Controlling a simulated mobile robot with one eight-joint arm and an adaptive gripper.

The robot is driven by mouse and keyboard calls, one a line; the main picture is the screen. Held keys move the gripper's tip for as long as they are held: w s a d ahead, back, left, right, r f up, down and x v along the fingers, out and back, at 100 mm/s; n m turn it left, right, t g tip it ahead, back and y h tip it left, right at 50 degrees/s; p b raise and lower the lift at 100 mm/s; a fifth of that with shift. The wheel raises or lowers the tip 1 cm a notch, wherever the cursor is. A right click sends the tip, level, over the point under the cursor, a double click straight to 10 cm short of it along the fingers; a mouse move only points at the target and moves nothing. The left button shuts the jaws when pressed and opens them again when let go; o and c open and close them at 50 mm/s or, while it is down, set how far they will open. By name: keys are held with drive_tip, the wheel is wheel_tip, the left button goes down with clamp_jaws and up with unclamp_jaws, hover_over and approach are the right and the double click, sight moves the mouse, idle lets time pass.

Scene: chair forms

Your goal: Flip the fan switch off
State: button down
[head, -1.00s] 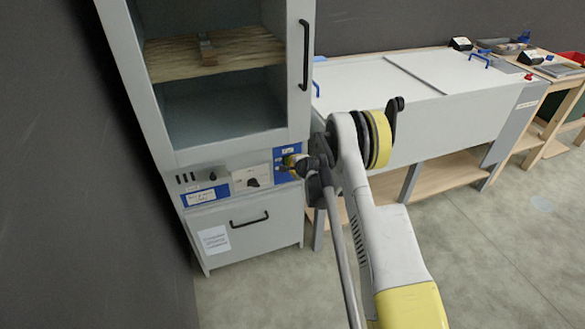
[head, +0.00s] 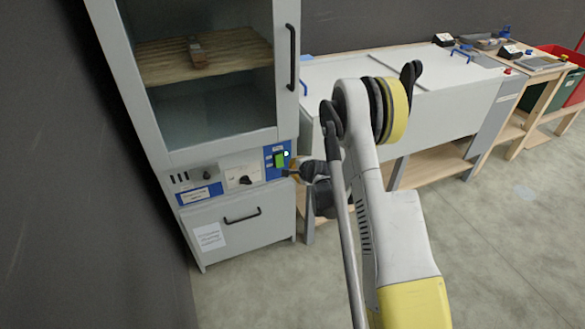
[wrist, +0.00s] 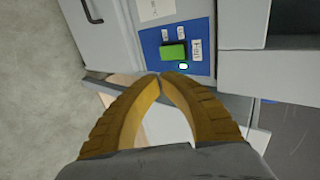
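The fan switch (head: 280,160) is a green rocker on a blue panel at the right end of the grey cabinet's control strip. In the wrist view the green switch (wrist: 173,51) sits on the blue panel (wrist: 205,68) beside a "Fan" label, with a small white lit spot near it. My gripper (head: 291,174) is just to the lower right of the switch in the head view. In the wrist view its two yellow fingers (wrist: 160,76) meet at the tips, with nothing between them. The tips appear just short of the switch; contact cannot be told.
The cabinet (head: 200,140) has a tall window, a dial (head: 245,180), and a lower drawer with a black handle (head: 243,216). A dark wall is close on the left. The floor in front is clear.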

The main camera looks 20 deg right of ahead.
sight(280, 161)
drive_tip(key=shift+s+a+f+g+p, duration=0.15)
drive_tip(key=shift+a+g+p, duration=0.1)
drive_tip(key=shift+g+p, duration=0.5)
drive_tip(key=shift+f, duration=0.1)
drive_tip(key=w+r+b+x, duration=0.2)
drive_tip(key=b+x, duration=0.3)
drive_tip(key=x, duration=0.8)
drive_tip(key=shift+f, duration=0.1)
